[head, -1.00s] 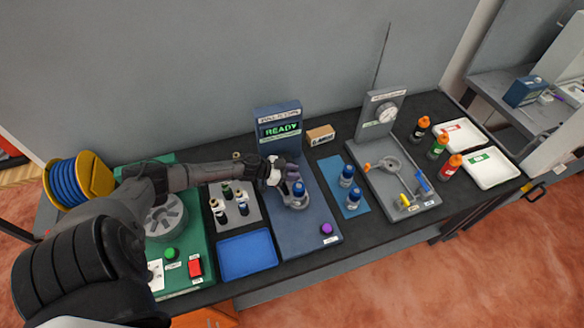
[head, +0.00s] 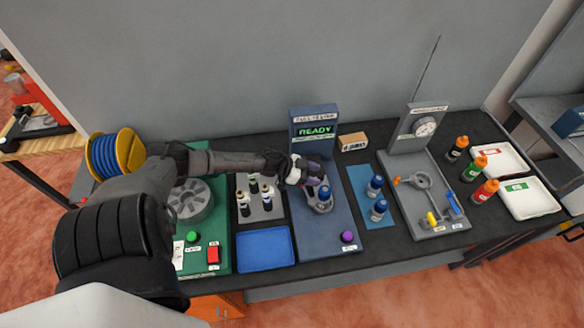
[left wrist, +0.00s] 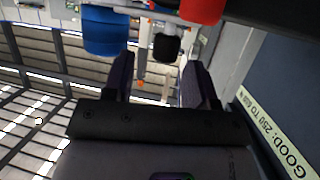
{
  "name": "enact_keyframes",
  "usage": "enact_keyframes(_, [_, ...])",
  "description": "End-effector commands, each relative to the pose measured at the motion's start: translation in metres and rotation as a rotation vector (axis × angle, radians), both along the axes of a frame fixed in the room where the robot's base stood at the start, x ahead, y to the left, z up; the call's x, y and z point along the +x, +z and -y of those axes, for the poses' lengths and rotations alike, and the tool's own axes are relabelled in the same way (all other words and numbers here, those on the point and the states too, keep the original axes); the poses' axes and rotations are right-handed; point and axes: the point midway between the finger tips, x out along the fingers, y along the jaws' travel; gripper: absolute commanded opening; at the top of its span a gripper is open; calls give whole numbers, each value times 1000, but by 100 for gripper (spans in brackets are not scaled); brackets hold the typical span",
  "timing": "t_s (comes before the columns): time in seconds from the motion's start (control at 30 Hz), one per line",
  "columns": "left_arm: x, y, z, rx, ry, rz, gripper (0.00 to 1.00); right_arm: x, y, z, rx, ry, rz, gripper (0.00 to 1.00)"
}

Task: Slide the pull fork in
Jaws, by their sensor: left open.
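The blue pull tester (head: 314,128) stands mid-bench with READY on its screen. A blue-capped bottle (head: 324,193) sits upright in the ring on its base. My left gripper (head: 311,178) is open right beside this bottle, in front of the screen post. In the left wrist view, my open fingers (left wrist: 158,65) are on either side of a short black knob (left wrist: 165,47) on a grey bar. A blue cap (left wrist: 105,32) and a red part (left wrist: 200,9) are near it. I cannot tell which part is the pull fork; the hand hides much of the tester. My right gripper is out of view.
Two blue-capped bottles (head: 377,198) stand on a blue mat to the right. Left are a blue tray (head: 264,249) and a grey rack (head: 260,208) of small bottles. A gauge stand (head: 420,130) is further right.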

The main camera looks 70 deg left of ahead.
Motion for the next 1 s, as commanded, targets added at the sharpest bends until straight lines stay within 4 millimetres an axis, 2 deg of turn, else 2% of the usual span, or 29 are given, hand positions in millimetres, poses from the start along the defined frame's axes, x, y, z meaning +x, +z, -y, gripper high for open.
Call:
enact_keyframes(0.2, [-34, 14, -15, 0, -1, -4, 52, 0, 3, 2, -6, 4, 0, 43])
enact_keyframes(0.5, [-69, 31, -31, -1, -1, -3, 52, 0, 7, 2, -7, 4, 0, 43])
enact_keyframes(0.73, [-85, 39, -39, -1, -1, -1, 52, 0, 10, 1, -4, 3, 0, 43])
enact_keyframes(1.0, [-90, 42, -41, 0, -2, 1, 52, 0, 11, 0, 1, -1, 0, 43])
